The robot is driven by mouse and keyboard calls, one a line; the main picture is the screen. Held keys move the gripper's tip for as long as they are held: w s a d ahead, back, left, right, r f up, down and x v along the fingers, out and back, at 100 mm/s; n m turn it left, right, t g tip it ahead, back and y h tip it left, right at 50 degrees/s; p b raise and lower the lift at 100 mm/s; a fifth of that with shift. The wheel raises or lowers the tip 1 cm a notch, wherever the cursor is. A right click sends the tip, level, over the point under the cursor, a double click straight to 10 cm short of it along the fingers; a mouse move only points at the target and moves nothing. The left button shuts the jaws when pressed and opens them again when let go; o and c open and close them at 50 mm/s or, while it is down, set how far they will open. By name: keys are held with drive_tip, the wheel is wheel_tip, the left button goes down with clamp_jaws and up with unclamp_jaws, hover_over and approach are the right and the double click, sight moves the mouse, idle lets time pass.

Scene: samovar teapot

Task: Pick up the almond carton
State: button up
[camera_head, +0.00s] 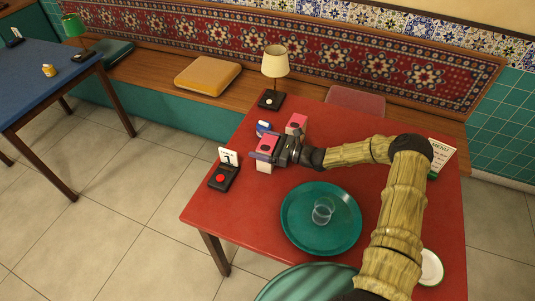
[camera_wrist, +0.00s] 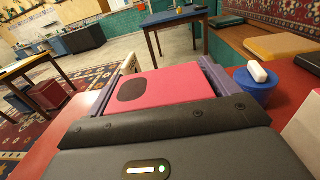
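A pink-topped carton (camera_head: 268,144) with a pale lower part stands near the left side of the red table. In the wrist view its pink face (camera_wrist: 165,85) with a dark oval fills the space between my fingers. My gripper (camera_head: 277,150) reaches it from the right, with its purple fingers (camera_wrist: 170,78) close against both sides of the carton. It looks shut on the carton, which appears upright; whether its base touches the table is unclear. A second pink carton (camera_head: 296,122) stands just behind. No label is readable, so I cannot tell which is almond.
A blue container with a white top (camera_head: 263,128) stands close behind the carton, and a number stand (camera_head: 225,172) is left of it. A green tray (camera_head: 299,226) with a clear glass (camera_head: 323,210), a lamp (camera_head: 274,65) and a menu (camera_head: 440,155) share the table.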

drive_tip(key=c, duration=0.8)
drive_tip(key=shift+r+b, duration=0.3)
drive_tip(key=shift+r, duration=4.75)
